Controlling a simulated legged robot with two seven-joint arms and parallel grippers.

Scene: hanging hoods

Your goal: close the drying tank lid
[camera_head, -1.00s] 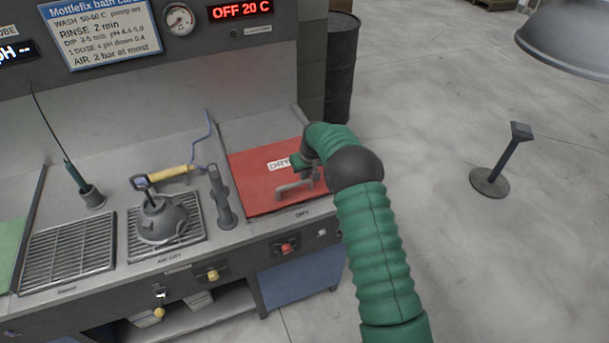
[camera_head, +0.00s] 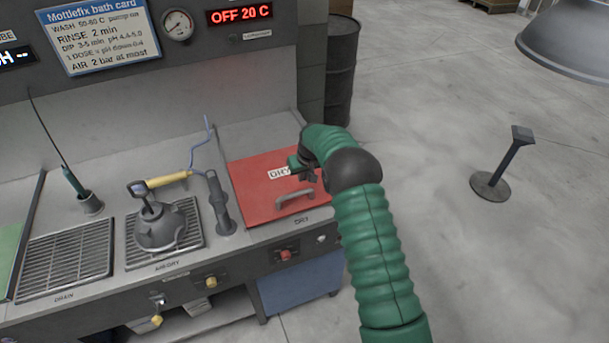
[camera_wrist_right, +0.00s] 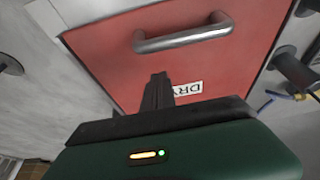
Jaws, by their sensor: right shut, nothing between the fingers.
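The drying tank lid (camera_head: 262,198) is a flat red panel with a DRY label and a grey bar handle (camera_head: 295,198). It lies flat, apparently down over the tank at the right end of the bench. It also fills the right wrist view (camera_wrist_right: 120,65), with the handle (camera_wrist_right: 183,36) ahead of the fingers. My right gripper (camera_head: 309,177) is over the lid, behind the handle and apart from it. Its fingers (camera_wrist_right: 158,90) are together and empty. I cannot tell whether the fingertips touch the lid. My left gripper is not in view.
A grey pot-like tool (camera_head: 160,228) stands on the air-dry grate, with a yellow-handled tool (camera_head: 168,180) and blue hose behind it. A dark upright holder (camera_head: 219,205) stands just left of the lid. A black drum (camera_head: 341,70) and a floor post (camera_head: 503,165) are to the right.

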